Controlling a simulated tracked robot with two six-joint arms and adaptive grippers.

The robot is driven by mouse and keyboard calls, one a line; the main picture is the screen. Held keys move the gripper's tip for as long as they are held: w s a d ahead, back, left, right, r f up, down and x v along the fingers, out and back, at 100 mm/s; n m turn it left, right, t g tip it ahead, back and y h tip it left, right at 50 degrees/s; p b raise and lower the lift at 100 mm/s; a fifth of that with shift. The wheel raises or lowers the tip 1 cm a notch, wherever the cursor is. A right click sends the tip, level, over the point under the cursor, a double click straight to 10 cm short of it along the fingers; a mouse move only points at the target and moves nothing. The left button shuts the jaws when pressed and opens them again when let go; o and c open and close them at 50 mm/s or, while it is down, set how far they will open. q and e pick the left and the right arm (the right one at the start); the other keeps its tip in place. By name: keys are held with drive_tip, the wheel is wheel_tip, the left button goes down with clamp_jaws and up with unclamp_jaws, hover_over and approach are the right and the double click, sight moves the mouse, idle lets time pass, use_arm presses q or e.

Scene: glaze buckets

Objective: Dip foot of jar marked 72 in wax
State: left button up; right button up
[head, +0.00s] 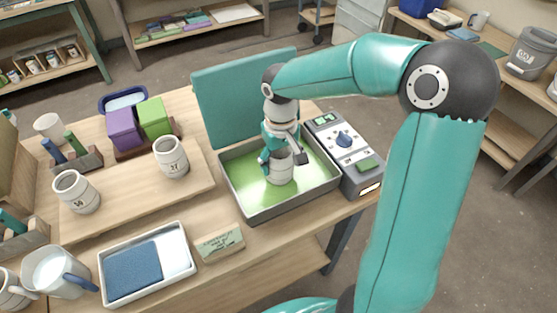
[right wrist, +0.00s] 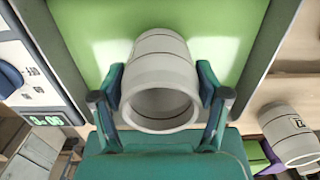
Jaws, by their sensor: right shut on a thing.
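My right gripper (head: 282,158) is shut on a pale grey jar (head: 280,171) with thin dark bands. It holds the jar upright inside the grey wax pan (head: 269,213), over or in the green wax (head: 243,181). I cannot tell whether the jar's foot touches the wax. The right wrist view shows the jar (right wrist: 160,85) mouth towards the camera between both fingers of the gripper (right wrist: 161,88). No number shows on the held jar in either view. My left gripper is not in view.
A teal lid (head: 243,98) stands up behind the pan. A control box (head: 345,158) with a dial is right of it. Jars marked 27 (head: 171,158) and 50 (head: 77,192) stand on a board (head: 140,205). A tray with a blue sponge (head: 134,270) and a card (head: 220,244) are in front.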

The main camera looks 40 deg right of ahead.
idle(0.4)
drive_tip(key=shift+r+p, duration=0.85)
drive_tip(key=shift+r, duration=0.3)
idle(0.9)
wheel_tip(320, 180, up, 8)
drive_tip(key=p, duration=0.6)
drive_tip(key=shift+f, duration=0.2)
drive_tip(key=shift+f, duration=0.1)
